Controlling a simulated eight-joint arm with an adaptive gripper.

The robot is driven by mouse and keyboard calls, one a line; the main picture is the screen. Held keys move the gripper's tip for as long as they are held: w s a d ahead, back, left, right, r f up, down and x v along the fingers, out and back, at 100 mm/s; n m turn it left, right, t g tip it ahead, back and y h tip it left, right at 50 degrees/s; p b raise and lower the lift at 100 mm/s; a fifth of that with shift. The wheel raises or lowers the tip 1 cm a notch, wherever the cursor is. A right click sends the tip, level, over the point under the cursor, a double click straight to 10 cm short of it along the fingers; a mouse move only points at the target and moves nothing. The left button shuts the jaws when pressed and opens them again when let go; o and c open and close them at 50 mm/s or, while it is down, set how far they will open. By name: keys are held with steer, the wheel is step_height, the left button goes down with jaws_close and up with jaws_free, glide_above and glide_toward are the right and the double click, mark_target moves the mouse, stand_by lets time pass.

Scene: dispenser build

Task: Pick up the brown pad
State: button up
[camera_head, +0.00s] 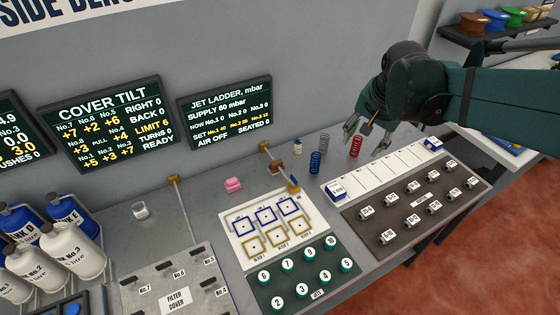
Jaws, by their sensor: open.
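A small brown piece (277,165), which looks like the brown pad, sits on the grey bench at the foot of the back wall. It is beside or against a thin brass rod, and I cannot tell whether they touch. My gripper (364,141) hangs from the dark green arm to the right of the brown piece. Its fingers are apart and nothing shows held between them. In the picture the fingers are close around a red spring (356,146), but I cannot tell their height above it.
A blue spring (316,162) and a small white-and-blue bottle (297,146) stand between the brown piece and my gripper. A white strip (380,172) and a panel with blue and tan squares (267,228) lie in front.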

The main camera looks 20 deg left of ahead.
steer(key=w+a+f+m+g, duration=0.1)
steer(key=w+a+f, duration=0.3)
steer(key=a, duration=0.3)
steer(key=w+a+f+m+g, duration=0.1)
steer(key=w+a+f, duration=0.35)
steer(key=a, duration=0.25)
steer(key=m+g, duration=0.1)
steer(key=m, duration=0.1)
glide_above(276, 161)
steer(key=d, duration=0.1)
steer(key=shift+h, duration=0.4)
step_height(276, 161, down, 14)
steer(key=shift+f, duration=0.1)
steer(key=shift+a+f+m, duration=0.3)
steer(key=shift+a+f, duration=0.15)
steer(key=shift+f, duration=0.05)
steer(key=shift+f, duration=1.25)
steer(key=shift+f, duration=0.1)
steer(key=shift+s+d+f, duration=0.1)
steer(key=shift+f, duration=2.45)
